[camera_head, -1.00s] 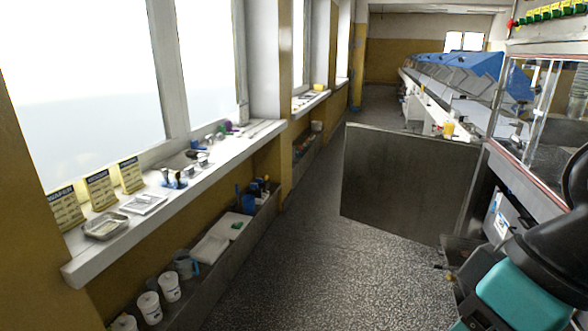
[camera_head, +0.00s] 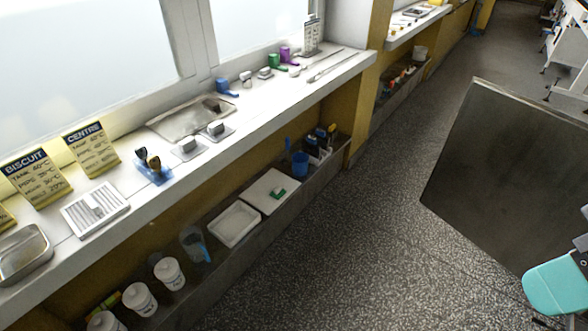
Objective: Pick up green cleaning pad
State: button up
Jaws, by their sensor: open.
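A small green item (camera_head: 278,193), possibly the green cleaning pad, lies on a flat white board (camera_head: 262,198) in the low trough under the windowsill; it is too small to make out clearly. Another green object (camera_head: 275,62) stands on the windowsill beside a purple one (camera_head: 288,55); I cannot tell what it is. Part of my arm, turquoise and grey, shows at the right edge. My gripper is not in view.
The windowsill (camera_head: 345,68) holds a metal tray (camera_head: 190,118), small tools and standing cards. The low trough (camera_head: 235,262) holds white tubs, a white tray (camera_head: 234,224) and a blue cup (camera_head: 300,164). A dark panel (camera_head: 505,165) stands at right. Speckled floor between is clear.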

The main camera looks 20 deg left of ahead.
aim_at(278, 192)
jog(key=i, duration=2.1)
jog(key=u, duration=3)
